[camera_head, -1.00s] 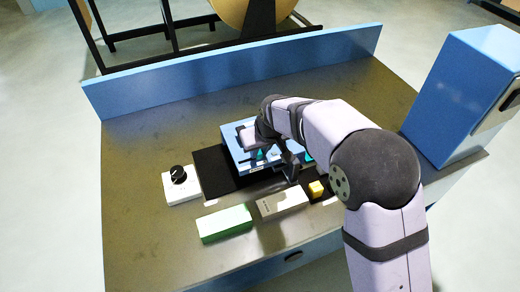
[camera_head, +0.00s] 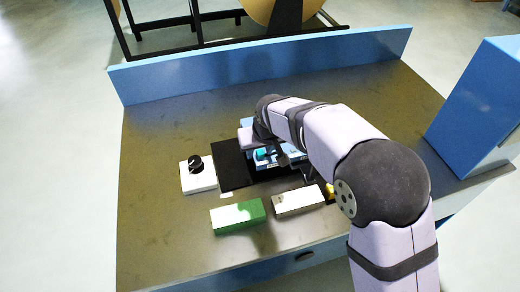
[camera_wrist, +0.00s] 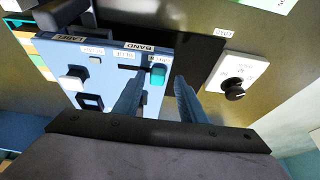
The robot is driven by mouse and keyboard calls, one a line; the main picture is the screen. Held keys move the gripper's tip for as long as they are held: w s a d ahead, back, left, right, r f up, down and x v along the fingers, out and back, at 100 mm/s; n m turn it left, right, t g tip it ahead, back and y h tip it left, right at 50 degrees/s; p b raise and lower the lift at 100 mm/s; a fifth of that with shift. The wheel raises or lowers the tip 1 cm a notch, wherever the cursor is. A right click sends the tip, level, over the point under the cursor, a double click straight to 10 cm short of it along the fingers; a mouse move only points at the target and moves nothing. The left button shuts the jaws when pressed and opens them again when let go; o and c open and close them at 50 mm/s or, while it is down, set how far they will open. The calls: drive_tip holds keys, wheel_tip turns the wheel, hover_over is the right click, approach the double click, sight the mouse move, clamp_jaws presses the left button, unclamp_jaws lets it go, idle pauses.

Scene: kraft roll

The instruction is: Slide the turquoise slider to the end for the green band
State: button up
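The turquoise slider (camera_wrist: 157,75) stands at the right end of a dark slot on the blue panel (camera_wrist: 103,68) in the wrist view, near the BAND marking. A small label beside that end is too small to read surely. In the head view the slider (camera_head: 263,154) is near the panel's left edge, and my arm hides much of the panel (camera_head: 293,162). My gripper (camera_wrist: 160,82) is open; its two fingers are apart, with the slider seen between their tips. Whether a finger touches it I cannot tell.
A white box with a black knob (camera_head: 197,174) stands left of the black mat (camera_head: 232,166). A green block (camera_head: 238,216) and a grey block (camera_head: 298,200) lie in front. A yellow piece (camera_head: 330,191) is beside the grey one. A tall blue box (camera_head: 480,108) stands right.

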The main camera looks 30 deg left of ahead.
drive_tip(key=b+v, duration=0.3)
drive_tip(key=v, duration=0.4)
drive_tip(key=shift+r, duration=0.15)
idle(0.5)
drive_tip(key=s+d+f+g+h, duration=0.1)
drive_tip(key=s+d+f, duration=0.2)
drive_tip(key=d+f, duration=0.1)
drive_tip(key=s+d+f+g+h, duration=0.1)
drive_tip(key=s+d+f, duration=0.2)
drive_tip(key=d+f, duration=0.1)
drive_tip(key=s+d+f, duration=0.3)
drive_tip(key=d+f, duration=0.1)
drive_tip(key=d, duration=0.1)
drive_tip(key=shift+s+d+g+h, duration=0.15)
drive_tip(key=shift+s+g+h, duration=0.15)
drive_tip(key=shift+g+h, duration=0.1)
drive_tip(key=s+d+f+m+g, duration=0.1)
drive_tip(key=s+d+m, duration=0.15)
drive_tip(key=d, duration=0.65)
drive_tip(key=s+d+f+m+g, duration=0.15)
drive_tip(key=s+d, duration=0.25)
drive_tip(key=d, duration=0.6)
drive_tip(key=w+d+r+m+t, duration=0.2)
drive_tip(key=d+r+m, duration=0.1)
drive_tip(key=d+m, duration=0.2)
drive_tip(key=shift+w+d, duration=0.25)
drive_tip(key=shift+d, duration=1.15)
